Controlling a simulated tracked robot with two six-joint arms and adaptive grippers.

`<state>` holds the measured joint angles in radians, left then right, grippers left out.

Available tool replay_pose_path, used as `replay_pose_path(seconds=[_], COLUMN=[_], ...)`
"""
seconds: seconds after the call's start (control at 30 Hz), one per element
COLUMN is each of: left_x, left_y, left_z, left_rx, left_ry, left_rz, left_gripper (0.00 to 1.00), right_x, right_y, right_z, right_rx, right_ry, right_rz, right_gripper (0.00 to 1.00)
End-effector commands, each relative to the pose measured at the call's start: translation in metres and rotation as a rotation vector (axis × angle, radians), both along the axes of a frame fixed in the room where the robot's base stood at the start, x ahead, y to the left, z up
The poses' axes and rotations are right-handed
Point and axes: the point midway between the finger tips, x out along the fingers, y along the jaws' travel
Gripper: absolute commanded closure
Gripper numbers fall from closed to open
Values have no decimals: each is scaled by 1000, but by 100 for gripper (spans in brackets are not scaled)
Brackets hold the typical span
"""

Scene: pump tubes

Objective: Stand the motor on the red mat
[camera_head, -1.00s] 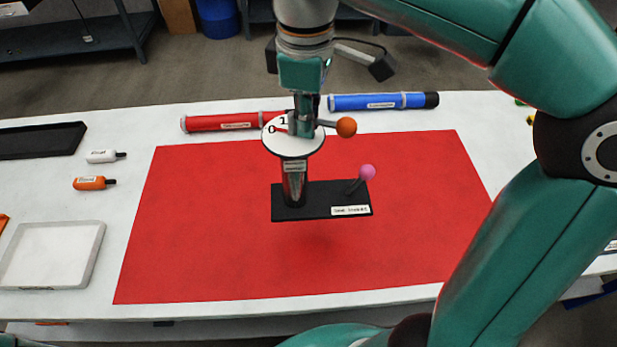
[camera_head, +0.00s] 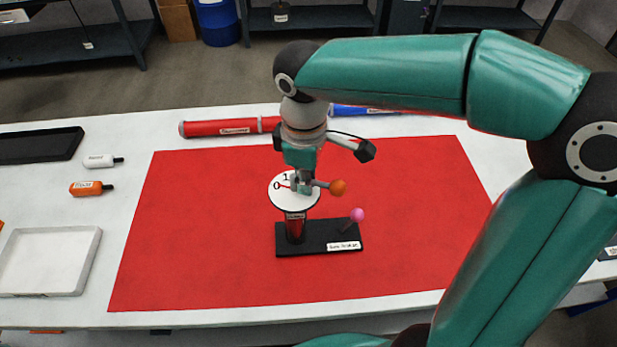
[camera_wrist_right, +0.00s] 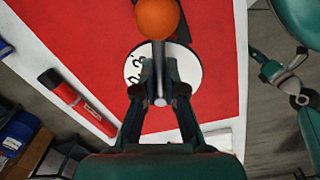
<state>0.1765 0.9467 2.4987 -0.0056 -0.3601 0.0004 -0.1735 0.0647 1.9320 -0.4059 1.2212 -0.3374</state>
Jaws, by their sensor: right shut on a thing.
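The motor (camera_head: 296,226), as I take it, is an upright dark column on a black base (camera_head: 318,240), with a white dial disc (camera_head: 283,203) on top, an orange-ball lever (camera_head: 338,187) and a pink ball (camera_head: 357,214). It is upright over the middle of the red mat (camera_head: 200,230). I cannot tell if its base touches the mat. My right gripper (camera_head: 300,188) points down and is shut on the motor's top, above the dial. In the right wrist view its fingers (camera_wrist_right: 160,98) close there. My left gripper seems to show in the right wrist view (camera_wrist_right: 284,76), its jaws unclear.
A red tube (camera_head: 215,128) and a blue tube (camera_head: 365,110) lie behind the mat. At the left are a white bottle (camera_head: 98,161), an orange bottle (camera_head: 86,188), a black tray (camera_head: 75,133) and a white tray (camera_head: 98,240). Much of the mat is clear.

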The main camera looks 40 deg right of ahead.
Motion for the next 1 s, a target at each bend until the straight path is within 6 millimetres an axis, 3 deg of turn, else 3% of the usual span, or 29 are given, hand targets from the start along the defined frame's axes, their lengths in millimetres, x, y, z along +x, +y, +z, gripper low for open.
replay_pose_path(seconds=[0.2, 0.23, 0.37, 0.77, 1.0], left_x=[0, 0, 0, 0, 0], left_y=[0, 0, 0, 0, 0], left_z=[0, 0, 0, 1, 4], left_rx=[0, 0, 0, 0, 0], left_ry=[0, 0, 0, 0, 0], left_rz=[0, 0, 0, 0, 0], left_gripper=[60, 60, 60, 60, 60], right_x=[1, 0, 0, 0, 0], right_y=[0, 0, 0, 0, 1], right_z=[-1, -2, -2, 4, 40], right_rx=[0, -1, 0, 0, 1], right_ry=[-3, 1, 0, -2, -5], right_rz=[1, 2, 1, 0, 1], right_gripper=[100, 86, 66, 66, 66])
